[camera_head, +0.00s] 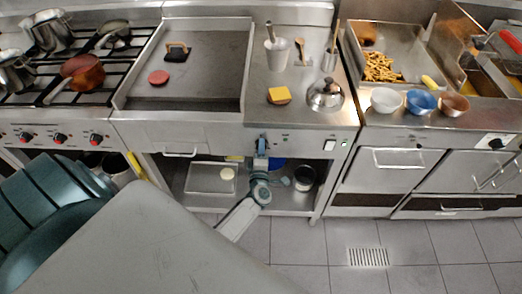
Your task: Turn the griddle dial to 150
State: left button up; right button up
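The griddle (205,88) is the flat steel plate with raised edges at centre left. My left gripper (262,139) is up against the front panel (225,136) below the counter, right of the griddle. Its arm reaches up to it from below. The griddle dial is not clearly seen; the gripper covers the part of the panel in front of it, and I cannot read any number. The fingers are too small to tell whether they are open or shut, or whether they touch a dial. My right gripper is not in view.
A burger press (176,52) and a red patty (159,77) lie on the griddle. Yellow cheese (279,96) and a metal dome (325,95) stand on the counter. Stove knobs (60,139) are at left. A shelf with a tray (211,178) is below; the floor (320,235) is clear.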

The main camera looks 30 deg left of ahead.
pick_arm(q)
jog(key=shift+o, duration=1.1)
jog(key=b+v, duration=0.2)
jog(key=v, duration=0.8)
jog(key=shift+s+d, duration=0.2)
jog(key=shift+s, duration=0.15)
